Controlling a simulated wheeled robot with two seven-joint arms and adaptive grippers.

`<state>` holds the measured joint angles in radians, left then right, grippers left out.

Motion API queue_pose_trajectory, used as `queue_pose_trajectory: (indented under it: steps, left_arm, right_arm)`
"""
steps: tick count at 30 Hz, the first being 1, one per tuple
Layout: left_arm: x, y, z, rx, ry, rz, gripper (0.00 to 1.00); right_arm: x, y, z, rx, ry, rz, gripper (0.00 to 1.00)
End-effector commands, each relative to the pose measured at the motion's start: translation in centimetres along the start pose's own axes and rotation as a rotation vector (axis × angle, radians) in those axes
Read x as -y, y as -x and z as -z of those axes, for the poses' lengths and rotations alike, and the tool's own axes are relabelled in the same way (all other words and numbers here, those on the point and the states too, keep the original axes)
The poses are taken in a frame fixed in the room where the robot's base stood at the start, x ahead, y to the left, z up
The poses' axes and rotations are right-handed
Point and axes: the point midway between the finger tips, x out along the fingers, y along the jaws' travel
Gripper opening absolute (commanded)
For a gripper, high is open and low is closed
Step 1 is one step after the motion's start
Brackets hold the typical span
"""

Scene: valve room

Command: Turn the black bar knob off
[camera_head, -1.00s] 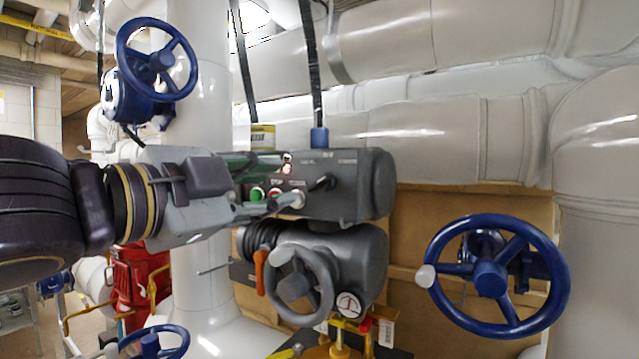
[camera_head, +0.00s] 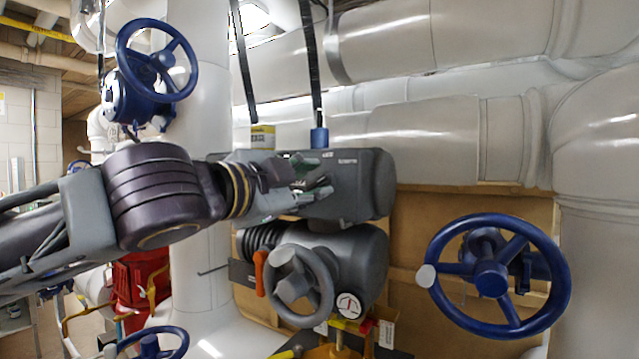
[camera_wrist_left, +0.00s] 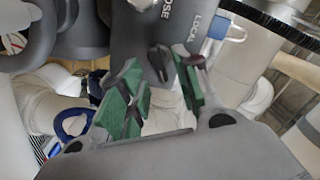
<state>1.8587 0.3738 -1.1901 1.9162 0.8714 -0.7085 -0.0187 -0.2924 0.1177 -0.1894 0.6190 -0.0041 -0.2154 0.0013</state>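The black bar knob (camera_wrist_left: 158,60) sits on the front panel of the grey actuator box (camera_head: 352,180). In the wrist view it lies between the tips of my left gripper's two green-padded fingers. In the head view my left gripper (camera_head: 318,184) is in front of the panel and hides the knob. The fingers are apart, with a gap on either side of the knob. I cannot tell whether either finger touches it. My right gripper is in neither view.
A grey handwheel (camera_head: 300,287) and a round gauge (camera_head: 348,305) sit below the box. A large blue handwheel (camera_head: 492,278) stands to the right, another blue one (camera_head: 157,60) at upper left. White pipes (camera_head: 440,130) run behind.

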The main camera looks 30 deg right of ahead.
Motion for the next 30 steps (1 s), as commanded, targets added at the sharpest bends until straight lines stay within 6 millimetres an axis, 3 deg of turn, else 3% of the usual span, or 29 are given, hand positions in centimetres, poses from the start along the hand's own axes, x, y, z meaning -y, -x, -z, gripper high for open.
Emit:
queue_pose_trajectory:
  steps: [12,25,30]
  left_arm:
    - [0.0,-3.6,0.0,0.0,-0.001,-0.001,0.33]
    - [0.0,-4.1,0.0,0.001,-0.001,0.0,0.33]
    - [0.0,-4.1,0.0,0.001,-0.001,0.0,0.12]
  right_arm:
    - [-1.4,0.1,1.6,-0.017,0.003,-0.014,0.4]
    - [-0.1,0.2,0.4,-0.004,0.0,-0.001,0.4]
    - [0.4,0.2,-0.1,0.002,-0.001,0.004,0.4]
